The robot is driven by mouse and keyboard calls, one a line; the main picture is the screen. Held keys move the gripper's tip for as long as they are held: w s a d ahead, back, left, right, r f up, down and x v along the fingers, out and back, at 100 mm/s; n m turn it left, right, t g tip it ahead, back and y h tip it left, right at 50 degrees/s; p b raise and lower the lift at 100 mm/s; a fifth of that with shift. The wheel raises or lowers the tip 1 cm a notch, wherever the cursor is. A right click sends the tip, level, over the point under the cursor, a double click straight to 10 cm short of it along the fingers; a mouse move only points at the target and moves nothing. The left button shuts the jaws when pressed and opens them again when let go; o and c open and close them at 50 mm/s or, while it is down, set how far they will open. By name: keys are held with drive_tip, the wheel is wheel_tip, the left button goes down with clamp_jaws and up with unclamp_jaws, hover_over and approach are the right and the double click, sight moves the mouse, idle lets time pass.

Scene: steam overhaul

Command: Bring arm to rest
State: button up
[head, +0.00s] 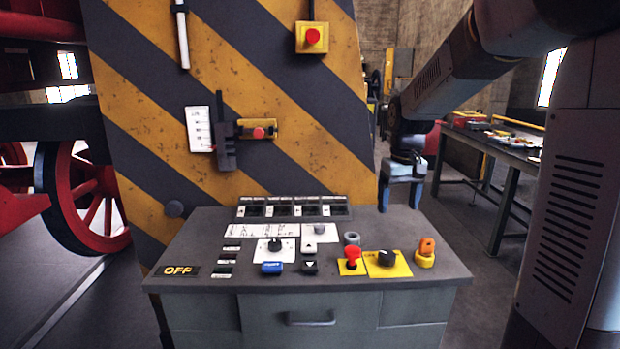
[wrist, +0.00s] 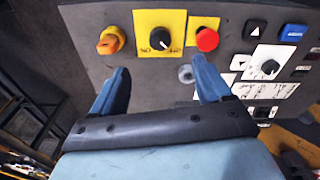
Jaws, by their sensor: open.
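My gripper (head: 400,196) is at the right rear edge of the grey control desk (head: 205,308), with its fingers pointing down. In the wrist view my gripper (wrist: 163,84) shows two blue fingers spread apart with nothing between them. The desk panel lies beyond the fingertips. My arm comes in from the upper right in the head view, bent at the elbow.
The desk carries a red button (head: 353,252), a black rotary switch (head: 386,258), an orange knob (head: 426,248) and a blue button (head: 272,268). A striped panel (head: 300,130) stands behind it. A workbench (head: 515,160) with small items stands at the right. Red wheels are at the left.

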drive_tip(key=s+r+m+t, duration=0.1)
drive_tip(key=s+r+t, duration=0.1)
drive_tip(key=s, duration=1)
drive_tip(key=s+r+m+t, duration=0.1)
drive_tip(key=s+r, duration=0.3)
drive_tip(key=s, duration=0.8)
drive_tip(key=shift+s+t, duration=0.35)
drive_tip(key=shift+t, duration=0.55)
drive_tip(key=shift+a, duration=0.1)
drive_tip(key=shift+c, duration=0.4)
